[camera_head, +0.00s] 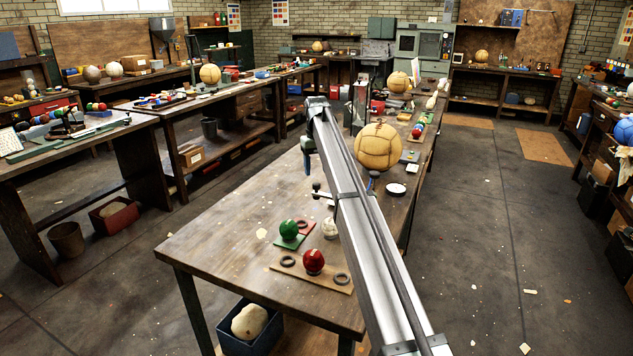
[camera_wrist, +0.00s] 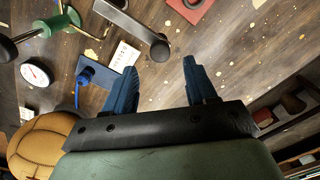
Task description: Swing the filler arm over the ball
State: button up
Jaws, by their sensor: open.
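A tan panelled leather ball (camera_head: 378,146) sits on the near bench, right of my arm; it also shows at the lower left of the wrist view (camera_wrist: 38,145). A dark metal arm with a rounded end (camera_wrist: 130,28), which looks like the filler arm, lies at the top of the wrist view, beyond my fingertips and apart from the ball. In the head view a small dark knob (camera_head: 316,187) shows left of my arm; my arm hides much there. My gripper (camera_head: 307,160) is above the bench, its blue fingers (camera_wrist: 158,80) apart with nothing between them.
A round gauge (camera_wrist: 35,73), a green post (camera_wrist: 58,22) and a blue fitting (camera_wrist: 85,76) stand near the filler arm. A green ball (camera_head: 289,229) and a red ball (camera_head: 314,260) sit nearer on the bench. The bench's left front (camera_head: 215,245) is clear.

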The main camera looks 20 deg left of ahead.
aim_at(317, 183)
jog(key=shift+f, duration=2.75)
jog(key=shift+c, duration=0.2)
grip_shut()
